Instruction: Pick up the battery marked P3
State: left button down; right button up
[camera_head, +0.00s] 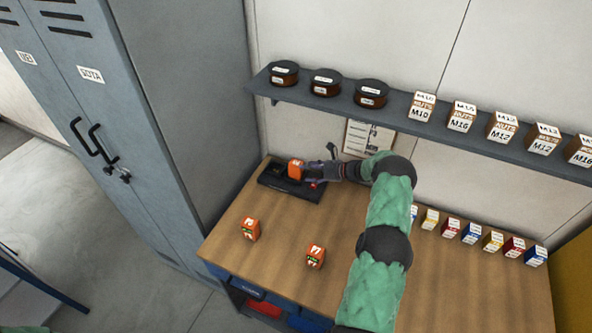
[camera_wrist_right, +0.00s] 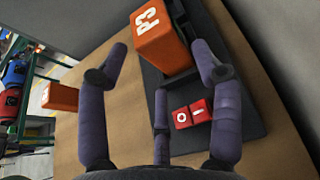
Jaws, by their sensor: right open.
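The battery marked P3 (camera_wrist_right: 160,42) is an orange block standing on the black charger (camera_wrist_right: 230,118), with its white P3 label facing my right wrist camera. In the head view the same battery (camera_head: 295,170) is at the back left of the bench. My right gripper (camera_head: 308,172) is at its right side, its fingers partly covering the charger. My left gripper is out of view.
Two other orange batteries stand on the wooden bench (camera_head: 220,243), one at the left (camera_head: 250,229) and one nearer the front (camera_head: 315,257). A grey locker (camera_head: 185,110) stands left. Small boxes line the bench's right back.

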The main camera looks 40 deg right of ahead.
aim_at(301, 170)
jog(key=x, duration=0.3)
jog(key=shift+w+a+r+p, duration=0.2)
jog(key=shift+a+p, duration=0.1)
jog(key=shift+a, duration=0.15)
jog(key=shift+w+f, duration=0.25)
jog(key=shift+w, duration=0.15)
jog(key=shift+s+a, duration=0.1)
jog(key=shift+r, duration=0.1)
jog(key=c, duration=1.3)
jog(key=shift+o, duration=0.2)
jog(key=shift+r, duration=0.1)
